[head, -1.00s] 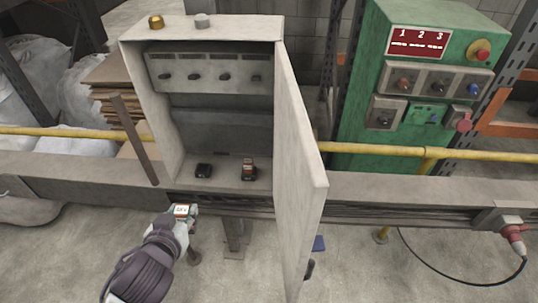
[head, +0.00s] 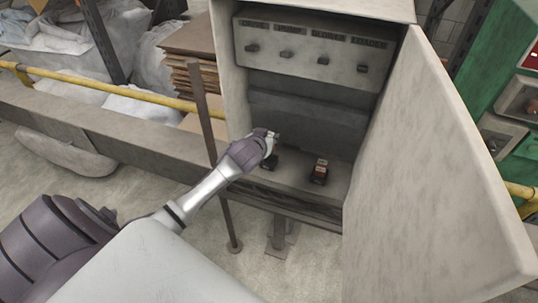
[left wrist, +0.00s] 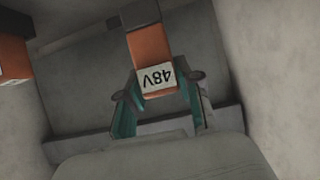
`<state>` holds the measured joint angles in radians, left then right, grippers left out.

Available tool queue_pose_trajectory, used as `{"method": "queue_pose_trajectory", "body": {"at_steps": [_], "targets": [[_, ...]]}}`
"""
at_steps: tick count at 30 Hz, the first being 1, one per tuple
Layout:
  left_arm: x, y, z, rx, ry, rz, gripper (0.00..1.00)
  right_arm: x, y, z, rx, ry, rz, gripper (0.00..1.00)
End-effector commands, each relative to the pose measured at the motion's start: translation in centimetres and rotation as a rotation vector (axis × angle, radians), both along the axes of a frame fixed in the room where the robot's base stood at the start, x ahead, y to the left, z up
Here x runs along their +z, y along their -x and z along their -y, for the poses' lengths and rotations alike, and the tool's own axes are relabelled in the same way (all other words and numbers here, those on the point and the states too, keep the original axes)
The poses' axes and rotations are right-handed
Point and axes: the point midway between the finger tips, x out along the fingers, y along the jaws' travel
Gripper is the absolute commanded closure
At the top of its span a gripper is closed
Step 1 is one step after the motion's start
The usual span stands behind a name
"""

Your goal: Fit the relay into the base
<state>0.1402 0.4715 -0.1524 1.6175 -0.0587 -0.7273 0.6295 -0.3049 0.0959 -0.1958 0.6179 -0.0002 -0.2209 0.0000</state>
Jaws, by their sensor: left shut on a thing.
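My left gripper (head: 271,143) is inside the open cabinet, just above a small black base (head: 270,163) on its floor. In the left wrist view its two teal fingers (left wrist: 160,108) are shut on an orange relay (left wrist: 150,47) with a white 48V label. A dark block, seemingly the base (left wrist: 140,14), lies at the relay's far end. I cannot tell whether they touch or the relay is seated. A second relay (head: 320,168), reddish, stands in another black base to the right; its orange side (left wrist: 12,58) shows at the left wrist view's left edge. My right gripper is not in view.
The cabinet door (head: 425,150) stands open on the right, and the cabinet's left wall (head: 232,75) is close to my arm. A panel with several switches (head: 310,55) is above at the back. A thin dark post (head: 212,130) stands left of the cabinet.

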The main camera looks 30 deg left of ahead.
Motion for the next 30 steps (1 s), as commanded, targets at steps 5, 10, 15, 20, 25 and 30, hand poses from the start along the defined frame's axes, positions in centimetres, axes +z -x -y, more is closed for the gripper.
{"method": "queue_pose_trajectory", "body": {"at_steps": [5,10,15,20,25,30], "targets": [[-1.9,0.0,0.1,-0.001,0.0,0.001,1.0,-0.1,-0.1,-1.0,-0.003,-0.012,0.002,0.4],[-4.4,0.0,0.1,0.0,0.0,-0.002,1.0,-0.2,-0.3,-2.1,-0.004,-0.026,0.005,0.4],[-5.7,0.0,0.1,-0.002,0.001,0.001,1.0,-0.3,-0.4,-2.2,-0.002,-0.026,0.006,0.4],[-5.7,0.0,0.1,-0.002,0.0,0.002,1.0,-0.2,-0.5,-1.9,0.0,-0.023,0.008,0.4],[-6.0,0.0,0.1,-0.001,0.0,0.001,1.0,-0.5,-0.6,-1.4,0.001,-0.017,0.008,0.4],[-6.0,0.0,0.1,-0.001,0.0,0.0,0.42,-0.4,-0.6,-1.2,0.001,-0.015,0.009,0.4]]}}
